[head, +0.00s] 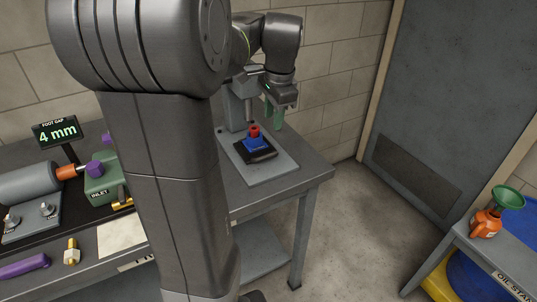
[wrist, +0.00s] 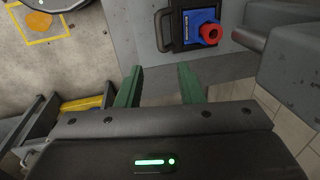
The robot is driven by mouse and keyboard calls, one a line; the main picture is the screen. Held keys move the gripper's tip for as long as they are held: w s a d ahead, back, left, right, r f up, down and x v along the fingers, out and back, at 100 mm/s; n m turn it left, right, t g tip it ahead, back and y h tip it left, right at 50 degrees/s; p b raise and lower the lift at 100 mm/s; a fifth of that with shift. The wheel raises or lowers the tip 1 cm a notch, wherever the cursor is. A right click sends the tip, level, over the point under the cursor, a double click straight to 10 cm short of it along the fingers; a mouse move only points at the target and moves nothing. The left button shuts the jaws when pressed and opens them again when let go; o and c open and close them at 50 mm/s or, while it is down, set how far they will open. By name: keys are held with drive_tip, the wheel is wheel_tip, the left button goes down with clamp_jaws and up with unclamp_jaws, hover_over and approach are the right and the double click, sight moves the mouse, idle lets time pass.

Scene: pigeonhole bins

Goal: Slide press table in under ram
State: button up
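The press table (head: 262,155) is a dark sliding plate with a blue block (head: 256,144) and a red round part (head: 254,131) on it, on the grey press base. In the wrist view the dark plate (wrist: 178,46) has a handle (wrist: 161,30) at its left end; the red part (wrist: 211,33) faces the camera. A dark rod end (wrist: 247,39), probably the ram, is right of the red part, apart from it. My gripper (head: 273,117) has green fingers and hangs beside the press, above the base. In the wrist view my gripper (wrist: 158,72) is open and empty, short of the handle.
The grey press column (head: 236,108) stands behind the plate, partly hidden by my arm. At left are a green inlet block (head: 102,185), a grey cylinder (head: 30,184) and a "4 mm" display (head: 56,133). An oil stand (head: 480,245) is at right. The floor between is clear.

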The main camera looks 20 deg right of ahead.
sight(269, 156)
drive_tip(key=f, duration=0.4)
drive_tip(key=w+f, duration=0.1)
drive_tip(key=f, duration=0.4)
drive_tip(key=w+f, duration=0.1)
drive_tip(key=f, duration=0.3)
drive_tip(key=shift+w+f, duration=0.2)
drive_tip(key=shift+f, duration=0.05)
clamp_jaws()
